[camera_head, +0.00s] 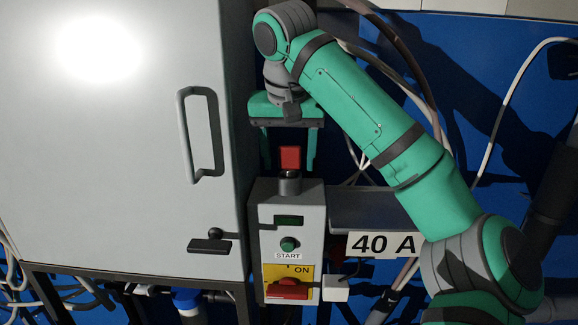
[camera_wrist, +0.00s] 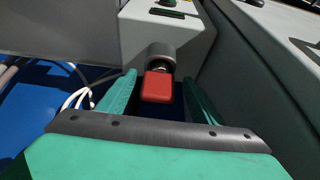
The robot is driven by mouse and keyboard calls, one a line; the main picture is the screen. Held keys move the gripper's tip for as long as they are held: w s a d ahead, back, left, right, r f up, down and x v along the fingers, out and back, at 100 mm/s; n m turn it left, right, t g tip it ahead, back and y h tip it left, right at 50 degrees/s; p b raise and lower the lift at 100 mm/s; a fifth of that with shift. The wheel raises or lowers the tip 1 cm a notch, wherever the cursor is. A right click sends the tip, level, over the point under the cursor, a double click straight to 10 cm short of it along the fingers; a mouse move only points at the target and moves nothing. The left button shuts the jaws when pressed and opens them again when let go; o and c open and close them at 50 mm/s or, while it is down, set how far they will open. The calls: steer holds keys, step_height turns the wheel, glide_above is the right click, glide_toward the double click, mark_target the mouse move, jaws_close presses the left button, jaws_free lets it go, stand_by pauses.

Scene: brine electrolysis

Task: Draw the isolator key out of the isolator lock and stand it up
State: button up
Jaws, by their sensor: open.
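The isolator key has a red head (camera_head: 290,157) and stands in the isolator lock (camera_head: 289,184), a grey round collar on top of the grey control box (camera_head: 313,213). In the wrist view the red key head (camera_wrist: 158,87) shows in front of the lock collar (camera_wrist: 160,54). My gripper (camera_head: 288,165) is open and points down from above. Its two green fingers stand on the left and right of the key head with gaps on both sides. In the wrist view my gripper (camera_wrist: 159,90) also has the key head between its fingers. The key's shaft is mostly hidden.
A large grey cabinet (camera_head: 120,130) with a handle (camera_head: 203,135) stands close on the left. The box carries a green START button (camera_head: 289,244) and a red ON switch (camera_head: 288,289). A 40 A sign (camera_head: 383,245) and cables (camera_head: 415,75) are on the right.

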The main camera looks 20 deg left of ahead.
steer(key=shift+d, duration=0.1)
steer(key=shift+w, duration=0.15)
steer(key=c, duration=1.3)
steer(key=shift+o, duration=0.2)
steer(key=shift+w+r, duration=0.1)
steer(key=shift+d+r, duration=0.2)
steer(key=shift+a+r, duration=0.3)
steer(key=shift+r, duration=0.15)
steer(key=shift+s+r, duration=0.1)
steer(key=shift+s, duration=0.1)
steer(key=shift+d+r, duration=0.1)
steer(key=shift+r, duration=0.2)
